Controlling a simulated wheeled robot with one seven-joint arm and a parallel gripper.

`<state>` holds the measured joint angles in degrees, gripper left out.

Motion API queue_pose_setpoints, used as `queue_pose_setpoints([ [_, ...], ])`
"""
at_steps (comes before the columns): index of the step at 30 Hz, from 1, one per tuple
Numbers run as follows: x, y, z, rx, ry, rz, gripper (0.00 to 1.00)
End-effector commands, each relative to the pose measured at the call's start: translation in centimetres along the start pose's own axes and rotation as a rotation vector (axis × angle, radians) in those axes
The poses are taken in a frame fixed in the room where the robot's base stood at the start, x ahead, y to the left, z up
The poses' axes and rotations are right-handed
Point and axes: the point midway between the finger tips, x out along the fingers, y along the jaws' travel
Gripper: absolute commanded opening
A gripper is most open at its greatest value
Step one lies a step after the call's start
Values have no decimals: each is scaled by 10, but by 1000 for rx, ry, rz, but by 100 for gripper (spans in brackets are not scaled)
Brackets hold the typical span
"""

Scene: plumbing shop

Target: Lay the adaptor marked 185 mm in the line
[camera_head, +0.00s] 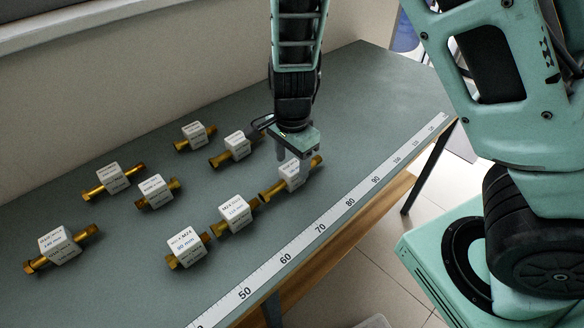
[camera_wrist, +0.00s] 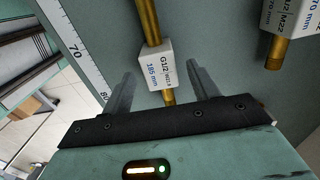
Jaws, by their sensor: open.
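The adaptor marked 185 mm (camera_head: 291,174) is a white block on a brass rod, lying on the bench near the ruler strip, at the right end of the front row. In the wrist view the label on this adaptor (camera_wrist: 155,68) reads G1/2 and 185 mm. My gripper (camera_head: 294,160) is over it, pointing down. In the wrist view my open gripper (camera_wrist: 158,80) has one finger on each side of the block, with a gap showing on both sides. Whether the fingertips reach down beside the block cannot be told.
In the front row lie an adaptor marked 90 mm (camera_head: 186,247) and another adaptor (camera_head: 235,212). Behind are more adaptors (camera_head: 155,191), (camera_head: 58,245), (camera_head: 113,178), (camera_head: 193,134), (camera_head: 237,145). A ruler strip (camera_head: 286,258) runs along the front edge. The bench's far right is clear.

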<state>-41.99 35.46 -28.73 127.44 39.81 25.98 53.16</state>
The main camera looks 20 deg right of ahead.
Motion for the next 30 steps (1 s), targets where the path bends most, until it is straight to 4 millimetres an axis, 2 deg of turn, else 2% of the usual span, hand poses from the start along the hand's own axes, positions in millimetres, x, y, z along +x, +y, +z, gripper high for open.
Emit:
queue_pose_setpoints([
  [1,-15,-1,1,-3,-1,-5,60],
  [3,-30,-1,1,-4,-1,-5,60],
  [9,-64,-1,1,-3,-1,-3,60],
  [14,-77,0,1,-5,-1,-1,60],
  [17,-82,6,8,-62,-21,6,60],
  [20,-89,23,30,-245,-74,14,60],
  [25,-119,74,83,-820,-161,-19,60],
  [30,-147,127,112,-1411,-132,-68,60],
])
